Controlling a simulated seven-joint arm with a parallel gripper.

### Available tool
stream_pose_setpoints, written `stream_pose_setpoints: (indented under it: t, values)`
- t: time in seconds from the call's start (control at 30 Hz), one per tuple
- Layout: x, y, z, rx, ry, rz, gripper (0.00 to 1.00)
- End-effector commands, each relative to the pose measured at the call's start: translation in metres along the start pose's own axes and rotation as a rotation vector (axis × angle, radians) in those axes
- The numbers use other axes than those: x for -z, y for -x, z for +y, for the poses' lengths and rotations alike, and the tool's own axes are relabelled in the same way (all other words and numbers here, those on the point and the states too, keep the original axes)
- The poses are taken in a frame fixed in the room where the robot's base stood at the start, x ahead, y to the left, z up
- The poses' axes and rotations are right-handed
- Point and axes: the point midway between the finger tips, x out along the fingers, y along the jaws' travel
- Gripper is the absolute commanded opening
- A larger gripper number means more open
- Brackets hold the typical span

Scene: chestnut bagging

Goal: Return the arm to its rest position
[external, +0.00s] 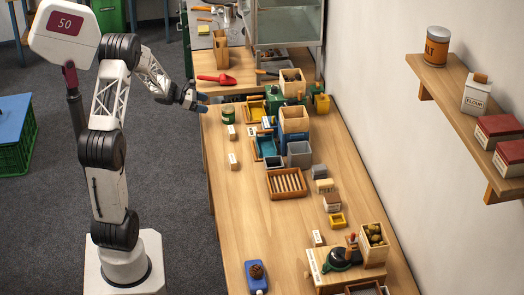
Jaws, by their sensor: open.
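My gripper (191,98) is at the left edge of the wooden table, toward the far part of it, with its fingers pointing right. It is open, and I see nothing held in it. The fingers are small and dark in this view. My arm stands at the left of the table, its upper part raised and its forearm reaching across to the table edge.
A red scoop (217,79) lies beyond my gripper. A glass-sided cabinet (288,22) stands at the back. A wall shelf (448,95) is at the right.

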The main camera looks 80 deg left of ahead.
Motion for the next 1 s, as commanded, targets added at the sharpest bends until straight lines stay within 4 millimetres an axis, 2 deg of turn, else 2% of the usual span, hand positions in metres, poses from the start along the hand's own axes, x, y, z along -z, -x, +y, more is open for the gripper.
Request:
stream_pose_setpoints:
  t: [0.27,0.47,0.67,1.0]
  values:
    - [-0.005,-0.005,-0.006,0.013,-0.016,0.006,0.9]
    - [-0.024,-0.025,-0.032,0.075,-0.09,0.032,0.9]
    - [-0.056,-0.056,-0.081,0.185,-0.228,0.076,0.9]
    - [-0.106,-0.101,-0.181,0.399,-0.506,0.145,0.9]
